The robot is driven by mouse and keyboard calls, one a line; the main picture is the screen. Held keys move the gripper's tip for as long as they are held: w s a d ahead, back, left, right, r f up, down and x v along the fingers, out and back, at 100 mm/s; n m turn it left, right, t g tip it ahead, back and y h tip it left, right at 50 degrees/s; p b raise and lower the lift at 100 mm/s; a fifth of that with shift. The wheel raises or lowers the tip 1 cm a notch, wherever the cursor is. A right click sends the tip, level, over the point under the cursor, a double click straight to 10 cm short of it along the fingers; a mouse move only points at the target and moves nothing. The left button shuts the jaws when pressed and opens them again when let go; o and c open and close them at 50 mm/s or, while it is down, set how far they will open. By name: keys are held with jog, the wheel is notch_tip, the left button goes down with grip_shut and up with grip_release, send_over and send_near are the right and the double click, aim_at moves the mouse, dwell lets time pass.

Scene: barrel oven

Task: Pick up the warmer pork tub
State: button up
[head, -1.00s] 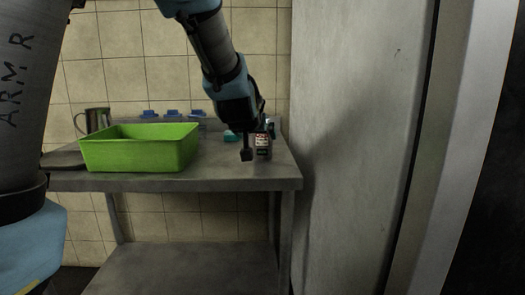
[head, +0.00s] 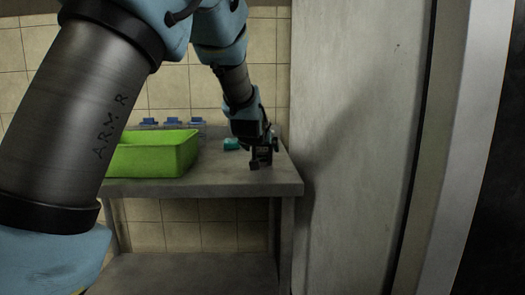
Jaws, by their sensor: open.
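Several small clear tubs with blue lids stand in a row at the back of the metal table, behind the green bin; one is the right-hand tub (head: 197,122). I cannot tell from this view which holds pork or which is warmer. My gripper (head: 260,163) is open, low over the right front part of the table and well to the right of the tubs. A small dark labelled bottle stood at that spot and is now mostly hidden by the gripper.
A green bin (head: 158,158) sits on the table (head: 215,183), partly hidden by my arm. A teal object (head: 232,144) lies left of the gripper. A tall grey panel (head: 350,130) rises close on the right. The table has a lower shelf (head: 190,272).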

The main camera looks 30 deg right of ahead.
jog(key=shift+r, duration=0.1)
grip_shut()
dwell(0.7)
